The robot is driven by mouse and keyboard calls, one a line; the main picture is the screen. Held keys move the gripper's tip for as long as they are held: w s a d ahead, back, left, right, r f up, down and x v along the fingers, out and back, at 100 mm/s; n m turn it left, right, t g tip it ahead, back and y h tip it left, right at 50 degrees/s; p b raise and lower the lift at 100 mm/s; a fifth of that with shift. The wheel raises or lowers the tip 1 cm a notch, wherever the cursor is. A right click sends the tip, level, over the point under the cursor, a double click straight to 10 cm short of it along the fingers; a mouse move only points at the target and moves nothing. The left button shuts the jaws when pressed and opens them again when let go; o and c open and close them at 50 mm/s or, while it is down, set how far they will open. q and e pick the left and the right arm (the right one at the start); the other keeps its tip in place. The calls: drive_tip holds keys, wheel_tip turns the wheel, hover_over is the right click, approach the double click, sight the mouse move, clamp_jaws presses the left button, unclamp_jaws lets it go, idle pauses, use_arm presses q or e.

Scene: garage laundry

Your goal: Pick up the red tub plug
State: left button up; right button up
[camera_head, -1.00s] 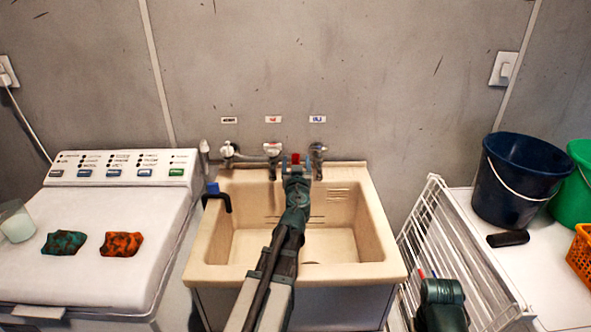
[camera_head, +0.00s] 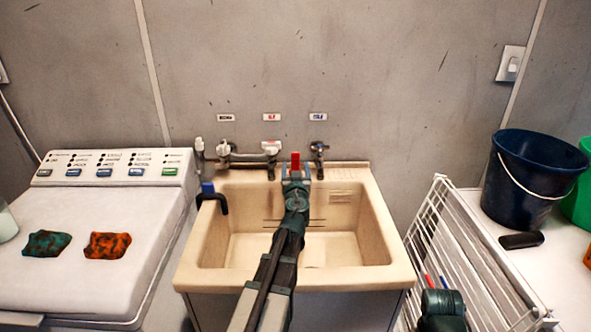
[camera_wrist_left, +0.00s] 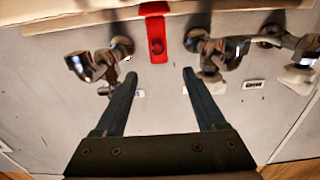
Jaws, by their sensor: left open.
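The red tub plug (camera_head: 295,160) shows at the back of the cream sink (camera_head: 196,262), just beyond my left gripper (camera_head: 295,179). In the left wrist view the plug (camera_wrist_left: 157,36) is a red strip with a round dark spot, by the pale ledge. My left gripper (camera_wrist_left: 159,76) is open and empty there. Its two fingers are apart, and the plug lies beyond their tips, roughly in line with the gap. In the head view the gripper hides the plug's lower part. My right gripper does not clearly show; only a dark part of mine is at the lower right.
Metal taps stand on both sides of the plug, at left (camera_head: 224,152) and right (camera_head: 318,152), close to my fingers. A white wire rack (camera_head: 445,235) stands right of the sink.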

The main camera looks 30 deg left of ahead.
sight(296, 155)
use_arm(q)
drive_tip(key=x, duration=1.2)
drive_tip(key=shift+w+d+f, duration=0.15)
drive_tip(key=shift+f, duration=0.05)
drive_tip(key=shift+c, duration=0.3)
clamp_jaws()
